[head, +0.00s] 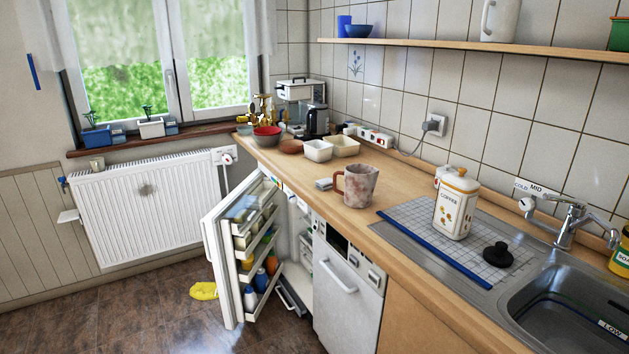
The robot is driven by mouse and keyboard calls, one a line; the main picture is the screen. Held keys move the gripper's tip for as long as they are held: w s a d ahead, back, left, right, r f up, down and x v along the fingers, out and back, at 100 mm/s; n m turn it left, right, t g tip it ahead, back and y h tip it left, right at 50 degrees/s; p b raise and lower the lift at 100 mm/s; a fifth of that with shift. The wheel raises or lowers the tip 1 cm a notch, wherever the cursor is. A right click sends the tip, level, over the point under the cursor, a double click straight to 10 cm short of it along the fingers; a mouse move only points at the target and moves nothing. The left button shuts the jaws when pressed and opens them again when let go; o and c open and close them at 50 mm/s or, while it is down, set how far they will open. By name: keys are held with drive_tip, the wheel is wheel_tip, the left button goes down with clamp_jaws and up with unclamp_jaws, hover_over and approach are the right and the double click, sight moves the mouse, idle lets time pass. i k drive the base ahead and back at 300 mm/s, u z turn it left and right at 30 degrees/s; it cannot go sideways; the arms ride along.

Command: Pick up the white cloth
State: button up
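A small folded pale item (323,184), whitish with blue-grey, lies on the wooden counter (300,177) just left of a mottled mug. It may be the white cloth, but it is too small to be sure. A yellow crumpled cloth (204,291) lies on the floor left of the open fridge door. No other clearly white cloth shows apart from the window curtains. My gripper is not in view.
The fridge door (228,265) stands open below the counter, its shelves full. The mug (356,186), white bowls (318,150) and a coffee canister (456,203) stand on the counter. The sink (570,305) is at right. Floor at lower left is clear.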

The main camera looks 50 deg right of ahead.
sight(325, 183)
drive_tip(key=u, duration=0.1)
drive_tip(key=i, duration=1.6)
drive_tip(key=u, duration=0.3)
